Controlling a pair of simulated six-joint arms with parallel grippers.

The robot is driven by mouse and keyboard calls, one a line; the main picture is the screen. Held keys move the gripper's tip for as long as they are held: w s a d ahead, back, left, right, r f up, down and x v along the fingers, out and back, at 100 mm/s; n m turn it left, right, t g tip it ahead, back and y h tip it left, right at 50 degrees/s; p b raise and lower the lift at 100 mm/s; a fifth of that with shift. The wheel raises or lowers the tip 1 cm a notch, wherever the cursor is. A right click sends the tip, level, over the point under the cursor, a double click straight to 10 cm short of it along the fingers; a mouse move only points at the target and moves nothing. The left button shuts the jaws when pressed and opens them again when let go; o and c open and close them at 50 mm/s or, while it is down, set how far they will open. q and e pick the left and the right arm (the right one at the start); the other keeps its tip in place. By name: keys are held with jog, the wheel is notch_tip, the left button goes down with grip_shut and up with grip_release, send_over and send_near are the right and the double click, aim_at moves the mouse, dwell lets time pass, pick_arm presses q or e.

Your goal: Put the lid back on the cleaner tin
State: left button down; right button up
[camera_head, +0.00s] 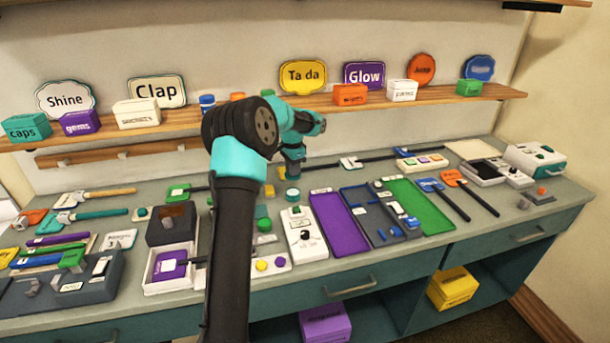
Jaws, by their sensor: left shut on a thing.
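My left gripper (293,168) points down over the back middle of the workbench. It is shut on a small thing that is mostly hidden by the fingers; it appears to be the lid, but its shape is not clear. A small round teal and white container (292,198), which looks like the cleaner tin, stands upright on the bench just below the gripper. A gap between the fingertips and this container seems to show. Its top is too small to read clearly. My right gripper is not in view.
A white control box (303,233) and a purple tray (338,222) lie in front of the tin. Green round pieces (264,225) stand to its left. The wall shelf (370,101) with signs and small boxes is behind my arm. Tools crowd the bench's left side.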

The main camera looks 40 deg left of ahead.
pick_arm(q)
jog(key=shift+s+f, duration=0.1)
jog(key=shift+f, duration=0.1)
jog(key=shift+f, duration=3)
jog(key=shift+f, duration=0.2)
dwell(0.3)
jog(key=c, duration=0.5)
grip_release()
jog(key=shift+r, duration=0.1)
jog(key=shift+r, duration=3.45)
jog(key=shift+c, duration=0.3)
